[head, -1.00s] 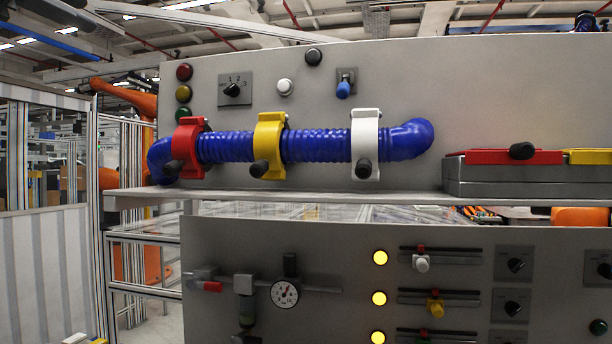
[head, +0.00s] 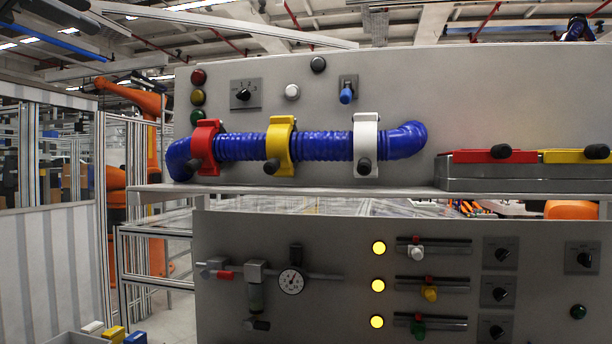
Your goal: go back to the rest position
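A dark grey jointed shape at the top left edge of the head view appears to be my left gripper (head: 72,16). It is high up, far from the panel, and cut off by the frame. Its fingers cannot be made out, so its opening cannot be told. My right gripper is not in view. A blue corrugated hose (head: 325,147) runs across the upper panel (head: 520,95). It sits in a red clamp (head: 206,146), a yellow clamp (head: 280,144) and a white clamp (head: 366,143), each with a black knob.
A shelf (head: 320,190) juts out under the hose. Grey trays with a red clamp (head: 480,156) and a yellow clamp (head: 575,157) stand on its right. The lower panel (head: 370,230) carries a gauge (head: 291,281), sliders and knobs. A bin with blocks (head: 112,333) is at bottom left.

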